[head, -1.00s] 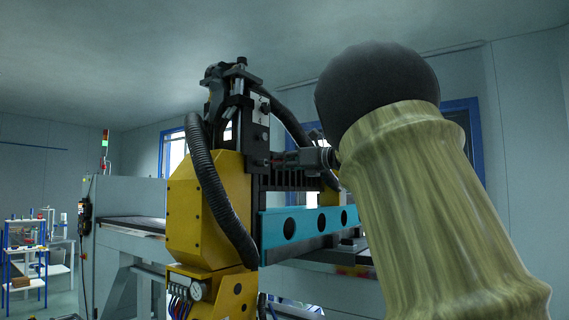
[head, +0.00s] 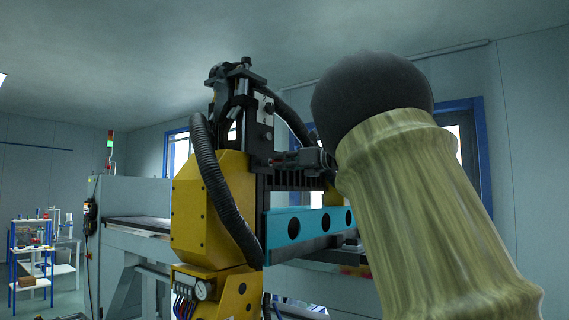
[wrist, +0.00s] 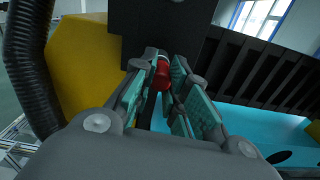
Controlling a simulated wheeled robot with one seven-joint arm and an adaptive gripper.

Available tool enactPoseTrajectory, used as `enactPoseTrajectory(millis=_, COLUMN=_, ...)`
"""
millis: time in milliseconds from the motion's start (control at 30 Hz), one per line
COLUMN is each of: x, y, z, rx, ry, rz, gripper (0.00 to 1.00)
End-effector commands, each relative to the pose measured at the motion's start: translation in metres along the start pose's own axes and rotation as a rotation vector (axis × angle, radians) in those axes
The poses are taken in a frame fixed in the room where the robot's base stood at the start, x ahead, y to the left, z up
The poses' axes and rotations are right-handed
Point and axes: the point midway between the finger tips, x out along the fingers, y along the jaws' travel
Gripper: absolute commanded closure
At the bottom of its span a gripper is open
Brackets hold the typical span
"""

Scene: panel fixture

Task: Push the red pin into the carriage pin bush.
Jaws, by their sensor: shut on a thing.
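The red pin (wrist: 162,75) sits between the fingertips of my gripper (wrist: 160,82) in the wrist view, in front of a black carriage plate (wrist: 165,28). My gripper is shut on the pin. A small pale ring shows at the pin's far end; I cannot tell whether it is part of the pin or the bush. The bush is not clearly visible, and I cannot tell whether the pin touches it. In the head view my gripper (head: 285,160) is small, side-on, close to the black carriage (head: 262,135).
A yellow housing (head: 208,205) with a thick black hose (head: 215,185) stands left of the gripper. A turquoise beam (head: 310,222) with round holes runs below it. Black ribs (wrist: 265,75) are at its right. My own arm covers the right of the head view.

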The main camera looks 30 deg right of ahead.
Motion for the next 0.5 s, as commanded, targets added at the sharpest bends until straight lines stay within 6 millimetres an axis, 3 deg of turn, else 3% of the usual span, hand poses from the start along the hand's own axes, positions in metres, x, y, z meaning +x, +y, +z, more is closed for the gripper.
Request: enactPoseTrajectory(millis=500, x=0.0087, y=0.0001, z=0.0001, rx=-0.001, ry=0.000, rz=0.000, gripper=1.00)
